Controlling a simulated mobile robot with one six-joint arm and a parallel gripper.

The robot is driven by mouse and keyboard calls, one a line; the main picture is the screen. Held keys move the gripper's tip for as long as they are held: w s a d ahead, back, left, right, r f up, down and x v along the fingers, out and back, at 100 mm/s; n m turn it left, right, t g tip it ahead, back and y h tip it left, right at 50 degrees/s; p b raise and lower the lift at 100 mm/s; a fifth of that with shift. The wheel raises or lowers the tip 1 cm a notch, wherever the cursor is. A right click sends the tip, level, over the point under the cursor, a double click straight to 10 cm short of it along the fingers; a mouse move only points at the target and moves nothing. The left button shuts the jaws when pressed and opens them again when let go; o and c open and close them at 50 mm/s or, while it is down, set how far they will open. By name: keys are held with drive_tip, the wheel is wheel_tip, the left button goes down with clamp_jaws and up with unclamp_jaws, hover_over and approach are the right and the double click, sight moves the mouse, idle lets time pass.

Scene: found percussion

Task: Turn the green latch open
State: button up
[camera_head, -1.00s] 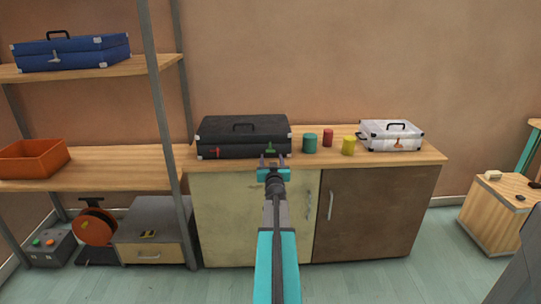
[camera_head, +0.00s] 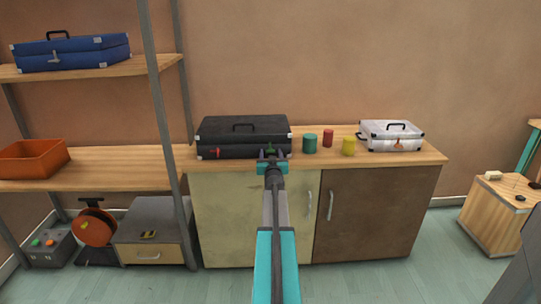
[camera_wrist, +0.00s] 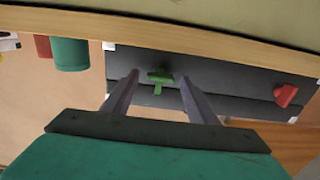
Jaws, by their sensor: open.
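The black case (camera_head: 243,133) lies shut on the wooden counter, with a green latch (camera_head: 270,150) and a red latch (camera_head: 215,153) on its front. My gripper (camera_head: 270,155) is in front of the green latch and partly overlaps it in the head view. In the wrist view, the green latch (camera_wrist: 160,78) is a T shape with a crossbar and a short stem, seen between the two spread fingertips of my gripper (camera_wrist: 160,84). The fingers are open and look clear of it on both sides. The red latch (camera_wrist: 285,95) is off to the right there.
Teal (camera_head: 310,143), red (camera_head: 328,137) and yellow (camera_head: 348,145) cans stand right of the black case. A white case (camera_head: 391,135) is farther right. The counter's front edge (camera_wrist: 200,35) runs close by the gripper. A shelf post (camera_head: 165,130) stands at left.

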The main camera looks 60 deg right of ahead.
drive_tip(key=c, duration=1.1)
drive_tip(key=shift+o, duration=0.2)
drive_tip(key=shift+n, duration=0.5)
drive_tip(key=n+b, duration=0.1)
drive_tip(key=n, duration=0.2)
drive_tip(key=shift+f+n+b, duration=0.1)
drive_tip(key=shift+n+b, duration=0.2)
drive_tip(key=shift+b, duration=0.1)
drive_tip(key=n+b, duration=0.1)
drive_tip(key=n, duration=0.3)
drive_tip(key=shift+a, duration=0.1)
drive_tip(key=n+b, duration=0.2)
drive_tip(key=n, duration=0.3)
drive_tip(key=shift+w+f, duration=0.1)
drive_tip(key=n+b, duration=0.1)
drive_tip(key=n, duration=0.3)
drive_tip(key=shift+n, duration=0.3)
